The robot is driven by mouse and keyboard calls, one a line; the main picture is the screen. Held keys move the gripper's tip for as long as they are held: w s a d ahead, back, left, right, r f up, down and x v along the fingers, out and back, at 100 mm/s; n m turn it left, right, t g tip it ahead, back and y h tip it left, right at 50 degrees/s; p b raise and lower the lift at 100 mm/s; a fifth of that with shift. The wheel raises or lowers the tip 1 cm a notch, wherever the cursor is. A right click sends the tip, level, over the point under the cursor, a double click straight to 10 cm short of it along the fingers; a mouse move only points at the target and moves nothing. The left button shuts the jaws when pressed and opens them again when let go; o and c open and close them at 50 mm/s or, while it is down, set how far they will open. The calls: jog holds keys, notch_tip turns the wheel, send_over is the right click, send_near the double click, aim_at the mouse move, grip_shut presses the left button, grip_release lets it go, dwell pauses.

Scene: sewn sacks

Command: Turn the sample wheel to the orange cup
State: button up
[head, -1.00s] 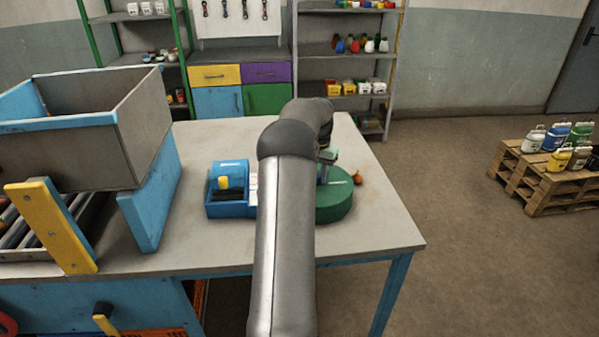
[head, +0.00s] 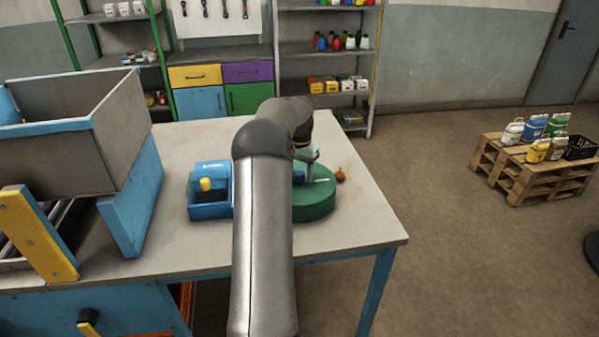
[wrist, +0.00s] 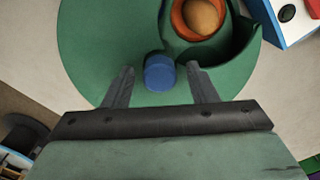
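The sample wheel (head: 316,203) is a round green disc on the table, partly hidden by my arm in the head view. In the wrist view the green wheel (wrist: 105,45) carries a blue peg (wrist: 159,74) near its edge. An orange cup (wrist: 180,24) with a brown round thing in it shows in an opening of the green cover, above and right of the peg. My gripper (wrist: 160,72) is open, with one finger on each side of the blue peg. A gap shows on both sides. In the head view my gripper (head: 308,168) is over the wheel.
A blue box (head: 212,212) with a yellow part stands left of the wheel. A small brown onion-like thing (head: 340,174) lies to its right. A large grey bin (head: 75,120) stands at the table's left. The table (head: 365,235) is clear at the front right.

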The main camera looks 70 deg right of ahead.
notch_tip(320, 180, up, 17)
jog(key=shift+r, duration=0.2)
dwell(0.5)
dwell(0.4)
